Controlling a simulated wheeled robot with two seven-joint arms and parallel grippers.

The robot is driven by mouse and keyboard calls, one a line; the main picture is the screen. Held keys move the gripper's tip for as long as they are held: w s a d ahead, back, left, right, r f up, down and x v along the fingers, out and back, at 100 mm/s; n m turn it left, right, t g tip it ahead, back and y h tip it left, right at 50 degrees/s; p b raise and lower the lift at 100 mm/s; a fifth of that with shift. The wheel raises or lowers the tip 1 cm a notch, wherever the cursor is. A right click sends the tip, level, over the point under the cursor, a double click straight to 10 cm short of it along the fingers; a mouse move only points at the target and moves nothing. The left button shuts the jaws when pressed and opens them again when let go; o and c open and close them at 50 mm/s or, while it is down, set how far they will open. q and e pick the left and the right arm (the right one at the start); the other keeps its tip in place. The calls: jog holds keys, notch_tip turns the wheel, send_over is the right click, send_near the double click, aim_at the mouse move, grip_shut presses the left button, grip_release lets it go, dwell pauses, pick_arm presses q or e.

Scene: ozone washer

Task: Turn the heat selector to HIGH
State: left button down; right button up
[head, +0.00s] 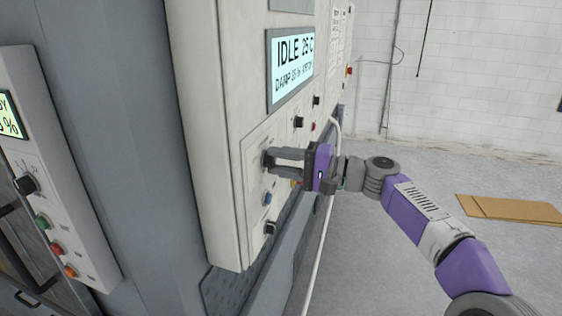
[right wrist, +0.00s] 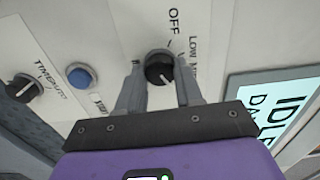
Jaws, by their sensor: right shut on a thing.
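The heat selector is a round black knob on the light control panel. It shows between my fingers in the right wrist view (right wrist: 158,68), with the labels OFF and LOW printed beside it. Further labels are cut off or hidden behind a finger. A pale line is on the knob's face; I cannot tell surely which label it points to. My right gripper (head: 268,160) reaches the panel from the right in the head view and is shut on the knob, one finger on each side. My left gripper is not in view.
Below the knob are a blue button (head: 267,198) and another black knob (head: 271,228). A screen (head: 291,66) reading IDLE is above. A second panel (head: 60,190) with a knob and coloured buttons stands at left. Flat cardboard (head: 510,209) lies on the open floor at right.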

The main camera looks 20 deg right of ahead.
jog(key=o, duration=1)
jog(key=shift+o, duration=0.2)
jog(key=b+v, duration=0.1)
jog(key=v, duration=0.6)
jog(key=shift+d, duration=0.3)
jog(key=shift+s, duration=0.15)
